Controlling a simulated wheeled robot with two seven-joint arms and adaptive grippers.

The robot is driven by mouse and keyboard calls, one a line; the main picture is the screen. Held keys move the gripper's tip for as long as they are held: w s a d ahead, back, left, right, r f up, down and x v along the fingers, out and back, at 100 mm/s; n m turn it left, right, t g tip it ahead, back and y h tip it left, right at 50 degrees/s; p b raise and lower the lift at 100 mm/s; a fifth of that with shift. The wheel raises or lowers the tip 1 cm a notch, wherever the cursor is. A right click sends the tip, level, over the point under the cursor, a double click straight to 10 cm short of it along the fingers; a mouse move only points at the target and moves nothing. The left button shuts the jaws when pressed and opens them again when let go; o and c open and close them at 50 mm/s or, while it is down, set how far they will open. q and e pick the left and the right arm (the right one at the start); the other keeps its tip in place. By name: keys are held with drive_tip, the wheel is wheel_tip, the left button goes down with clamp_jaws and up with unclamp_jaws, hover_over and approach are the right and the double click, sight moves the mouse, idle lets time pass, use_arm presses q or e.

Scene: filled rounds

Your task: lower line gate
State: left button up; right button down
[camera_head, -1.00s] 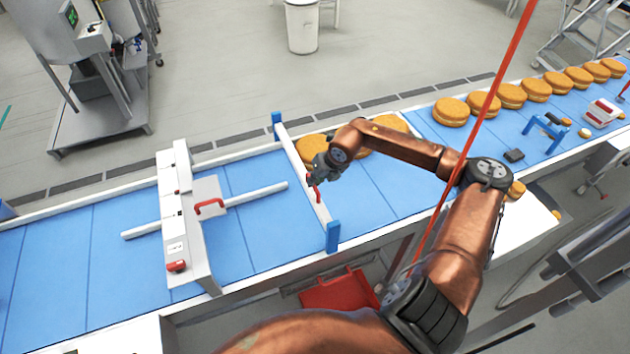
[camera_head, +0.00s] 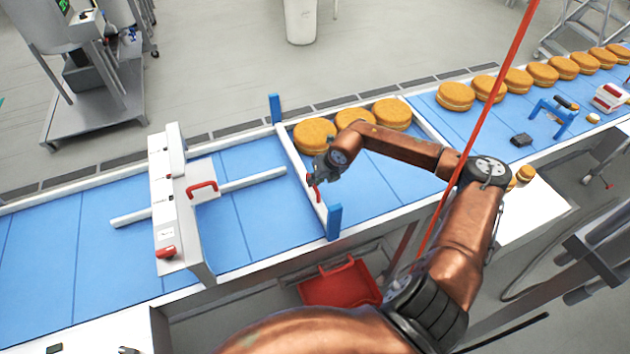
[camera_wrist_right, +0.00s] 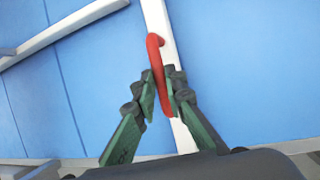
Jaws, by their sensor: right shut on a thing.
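The line gate is a white bar (camera_head: 297,172) with a red handle, crossing the blue conveyor between two blue posts (camera_head: 275,108). The posts stand up above the bar's ends, and the bar sits low, close to the belt; I cannot tell whether it touches. My right gripper (camera_head: 317,175) is shut on the red handle in the head view. In the right wrist view, its green-padded fingers (camera_wrist_right: 160,98) close around the handle (camera_wrist_right: 156,58), with the white bar (camera_wrist_right: 160,22) behind it. My left gripper is not in view.
Filled rounds (camera_head: 392,114) stand on the belt just right of the gate, with several more farther right. A white station with a red handle (camera_head: 202,187) spans the belt to the left. A red bin (camera_head: 340,284) is below the front edge.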

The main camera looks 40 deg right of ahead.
drive_tip(key=c, duration=2)
unclamp_jaws()
drive_tip(key=shift+f, duration=0.3)
drive_tip(key=shift+o, duration=0.2)
drive_tip(key=shift+r, duration=0.1)
drive_tip(key=shift+r, duration=0.1)
drive_tip(key=v, duration=1.2)
